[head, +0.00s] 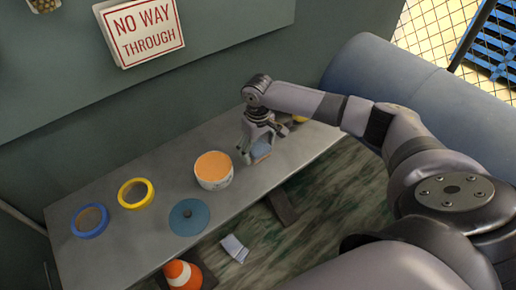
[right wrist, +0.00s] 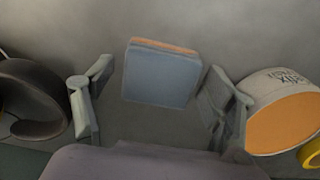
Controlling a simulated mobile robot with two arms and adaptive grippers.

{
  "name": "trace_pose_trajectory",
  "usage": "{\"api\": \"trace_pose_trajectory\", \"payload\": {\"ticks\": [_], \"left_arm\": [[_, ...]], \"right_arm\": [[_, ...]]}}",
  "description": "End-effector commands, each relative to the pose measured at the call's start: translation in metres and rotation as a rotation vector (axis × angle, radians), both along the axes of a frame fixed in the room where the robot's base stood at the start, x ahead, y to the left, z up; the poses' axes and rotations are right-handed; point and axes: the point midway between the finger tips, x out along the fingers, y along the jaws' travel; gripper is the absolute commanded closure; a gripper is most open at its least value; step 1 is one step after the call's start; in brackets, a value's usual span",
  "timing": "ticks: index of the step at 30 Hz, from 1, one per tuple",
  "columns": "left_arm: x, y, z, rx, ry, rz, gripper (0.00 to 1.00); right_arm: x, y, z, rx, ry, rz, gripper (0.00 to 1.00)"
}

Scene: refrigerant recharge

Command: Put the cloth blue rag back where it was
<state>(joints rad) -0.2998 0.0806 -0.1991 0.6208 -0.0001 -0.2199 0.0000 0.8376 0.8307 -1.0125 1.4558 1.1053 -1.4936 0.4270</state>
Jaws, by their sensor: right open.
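The blue rag (head: 262,151) lies on the grey workbench (head: 130,238), right of the white tub. In the right wrist view, it shows as a folded blue-grey square (right wrist: 158,78) with an orange edge. My right gripper (head: 255,151) is low over the bench at the rag. Its fingers are open, one on each side of the rag, with visible gaps between them and it in the wrist view. The head view partly hides the rag behind the gripper. My left gripper is not in view.
The white tub (head: 214,182) with an orange top stands left of the gripper. A blue disc (head: 188,222), yellow ring (head: 136,206) and blue ring (head: 91,235) lie farther left. A dark curved object (right wrist: 30,95) is beside the left finger. A cone (head: 181,273) stands below.

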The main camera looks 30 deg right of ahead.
Motion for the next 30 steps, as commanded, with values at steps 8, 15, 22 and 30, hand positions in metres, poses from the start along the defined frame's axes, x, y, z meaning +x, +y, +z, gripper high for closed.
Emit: {"api": "trace_pose_trajectory", "payload": {"ticks": [8,15,22,30], "left_arm": [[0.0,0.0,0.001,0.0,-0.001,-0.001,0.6],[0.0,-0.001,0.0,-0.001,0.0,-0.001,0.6],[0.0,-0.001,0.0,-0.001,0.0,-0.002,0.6],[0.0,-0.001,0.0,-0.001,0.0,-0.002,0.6]], "right_arm": [[0.001,0.0,0.055,0.0,-0.006,0.0,0.22],[0.001,0.0,0.1,0.0,-0.004,0.0,0.22],[0.0,0.0,0.116,0.001,-0.001,-0.001,0.22],[0.0,0.0,0.117,0.001,-0.001,-0.001,0.22]]}}
